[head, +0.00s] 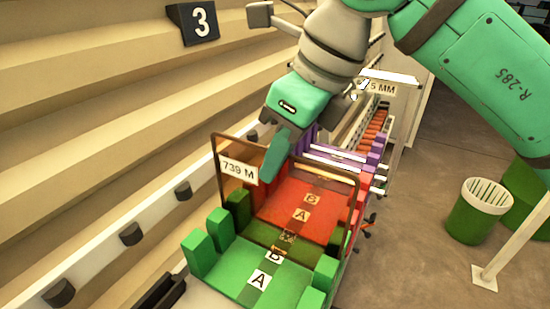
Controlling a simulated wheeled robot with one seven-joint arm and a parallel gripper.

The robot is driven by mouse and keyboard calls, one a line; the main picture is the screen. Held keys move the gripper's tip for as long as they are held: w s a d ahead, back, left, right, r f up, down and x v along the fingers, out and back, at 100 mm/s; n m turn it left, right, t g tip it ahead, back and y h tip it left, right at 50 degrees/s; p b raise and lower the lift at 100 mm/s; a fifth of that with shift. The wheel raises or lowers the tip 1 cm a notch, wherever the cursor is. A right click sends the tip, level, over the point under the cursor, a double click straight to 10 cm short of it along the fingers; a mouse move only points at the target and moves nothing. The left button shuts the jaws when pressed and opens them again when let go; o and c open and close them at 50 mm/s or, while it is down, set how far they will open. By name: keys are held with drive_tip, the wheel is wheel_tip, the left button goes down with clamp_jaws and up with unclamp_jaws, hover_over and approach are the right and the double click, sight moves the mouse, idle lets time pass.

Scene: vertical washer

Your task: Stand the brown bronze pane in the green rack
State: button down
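The brown bronze pane (325,175) is see-through with a dark brown rim and a white label reading "739 M" at its upper left. It is upright over the far part of the green rack (225,285), whose posts rise on both sides. The green base behind the pane looks darker through it. My gripper (273,170) points down at the pane's upper edge, left of its middle, and appears shut on it. The fingertips are seen side-on. I cannot tell whether the pane's lower edge touches the rack's base.
A red rack (300,205) lies directly beyond the green one, with purple and orange racks farther back. A green bin (480,210) and a white post stand on the open floor at right.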

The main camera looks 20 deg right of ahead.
drive_tip(key=shift+f, duration=0.25)
idle(0.4)
drive_tip(key=c, duration=1.9)
unclamp_jaws()
drive_tip(key=v, duration=1)
drive_tip(key=shift+s+r, duration=0.1)
drive_tip(key=shift+r, duration=0.25)
